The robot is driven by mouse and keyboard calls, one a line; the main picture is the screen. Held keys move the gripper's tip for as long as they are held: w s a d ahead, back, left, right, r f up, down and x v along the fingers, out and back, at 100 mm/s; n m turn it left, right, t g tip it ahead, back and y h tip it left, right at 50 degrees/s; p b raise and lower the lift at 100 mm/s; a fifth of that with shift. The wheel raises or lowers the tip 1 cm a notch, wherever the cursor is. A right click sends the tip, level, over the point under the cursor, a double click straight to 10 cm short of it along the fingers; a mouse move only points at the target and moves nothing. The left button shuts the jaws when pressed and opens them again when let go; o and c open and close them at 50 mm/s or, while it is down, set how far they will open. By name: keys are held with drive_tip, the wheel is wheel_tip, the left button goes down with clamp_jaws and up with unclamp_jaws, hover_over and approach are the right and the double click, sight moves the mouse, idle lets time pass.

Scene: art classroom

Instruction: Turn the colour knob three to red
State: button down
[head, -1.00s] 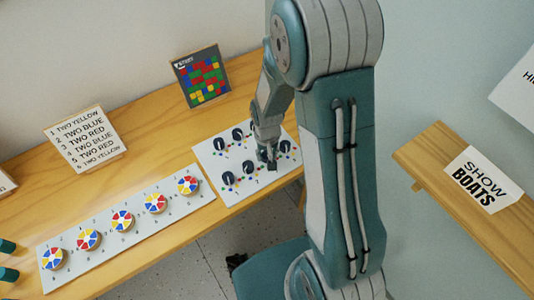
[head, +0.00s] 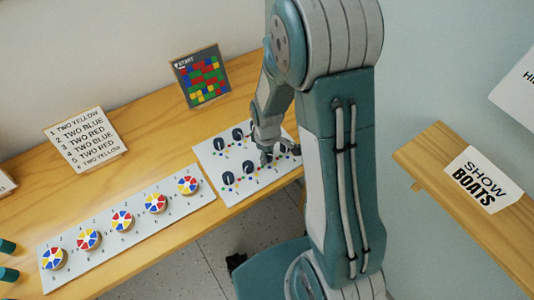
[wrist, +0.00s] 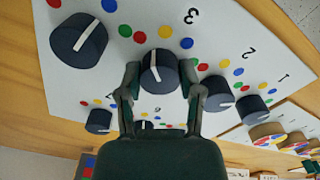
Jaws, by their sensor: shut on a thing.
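The panel of dark knobs (head: 205,155) lies on the wooden desk. In the wrist view, colour knob three (wrist: 160,72), dark with a white pointer line, sits by the printed 3. My gripper (wrist: 158,75) is shut on it, one finger on each side. The visible pointer line runs roughly up the picture, towards the red dot (wrist: 140,37) and the yellow dot (wrist: 165,32); which one it meets is hard to tell. A blue dot (wrist: 187,43) lies to the right. In the head view my gripper (head: 267,155) largely hides this knob.
A neighbouring knob (wrist: 78,40) stands left of my gripper, and two more (wrist: 218,93) (wrist: 252,108) stand right. Farther knobs (head: 238,134) form a back row. A panel of coloured discs (head: 105,258), a list card (head: 85,139) and a coloured-grid picture (head: 200,76) are on the desk.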

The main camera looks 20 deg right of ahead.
drive_tip(key=shift+w+n, duration=0.1)
drive_tip(key=shift+n, duration=1.2)
drive_tip(key=shift+c, duration=1.3)
unclamp_jaws()
wheel_tip(320, 180, up, 12)
